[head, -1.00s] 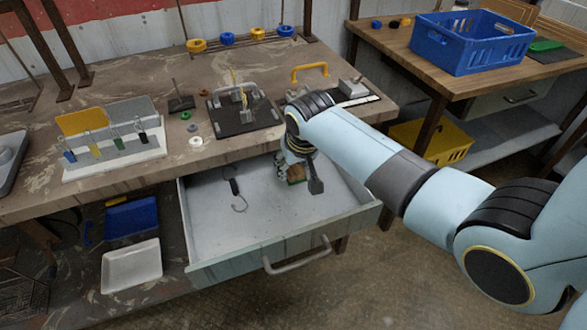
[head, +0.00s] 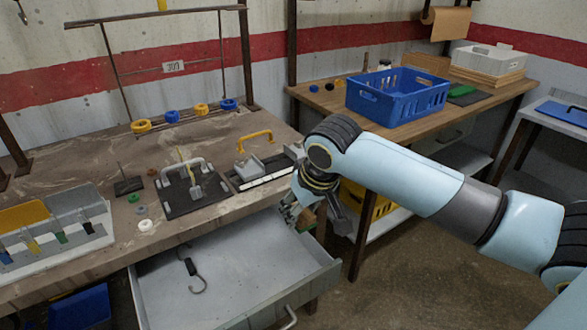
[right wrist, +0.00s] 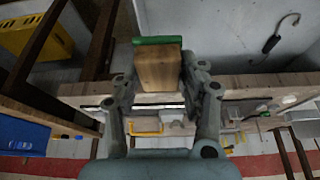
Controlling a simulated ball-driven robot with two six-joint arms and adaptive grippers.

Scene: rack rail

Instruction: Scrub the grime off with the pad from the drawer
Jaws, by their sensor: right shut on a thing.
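The pad (head: 307,217) is a wooden block with a green face. My right gripper (head: 298,213) is shut on it, above the right end of the open drawer (head: 215,270). In the right wrist view the pad (right wrist: 160,70) sits between the two fingers of the gripper (right wrist: 160,88), green face away from the palm. The drawer also shows there (right wrist: 222,52). The workbench top (head: 95,165) has pale streaks and brown patches; I cannot tell which marks are the grime. My left gripper is not in view.
A black hook tool (head: 190,270) lies in the drawer. On the bench stand a dark plate with a handle (head: 185,190), a yellow-handled fixture (head: 255,165) and several coloured rings. A blue crate (head: 398,98) stands on the side table at the right.

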